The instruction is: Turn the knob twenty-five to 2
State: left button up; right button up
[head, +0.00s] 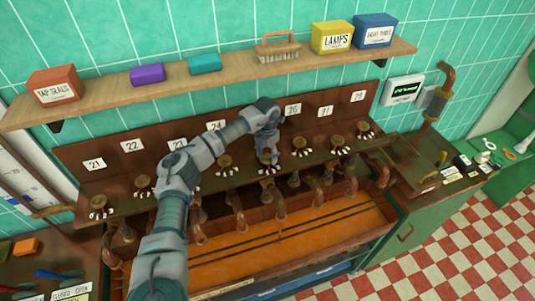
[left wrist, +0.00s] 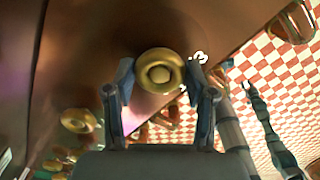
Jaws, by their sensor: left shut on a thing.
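A row of brass knobs runs along a brown ledge in the head view, under number plates such as 24 (head: 216,126) and 26 (head: 293,109). The plate between these two is hidden behind my left arm. My left gripper (head: 267,160) reaches down at the knob below that hidden plate. In the left wrist view, the round brass knob (left wrist: 160,72) sits between the two fingers of my left gripper (left wrist: 160,80), which is shut on it. A white dial mark like a 3 (left wrist: 198,57) shows beside the knob. The knob's pointer cannot be made out. My right gripper is not in view.
Neighbouring knobs (head: 224,161) and (head: 299,143) stand close on either side. Copper spouts hang below over an orange trough (head: 310,228). A wooden shelf (head: 225,78) with boxes and a brush (head: 278,47) runs above. A green cabinet (head: 420,215) stands at the right.

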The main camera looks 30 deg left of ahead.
aim_at(266, 157)
pick_arm(q)
jog(key=shift+s+f+n, duration=0.15)
jog(key=shift+f+n, duration=0.1)
jog(key=shift+n, duration=0.85)
jog(key=o, duration=1.2)
jog(key=shift+c, duration=0.2)
jog(key=shift+a+r, duration=0.1)
jog(key=shift+p, duration=0.3)
jog(key=shift+r, duration=0.15)
notch_tip(266, 157, up, 7)
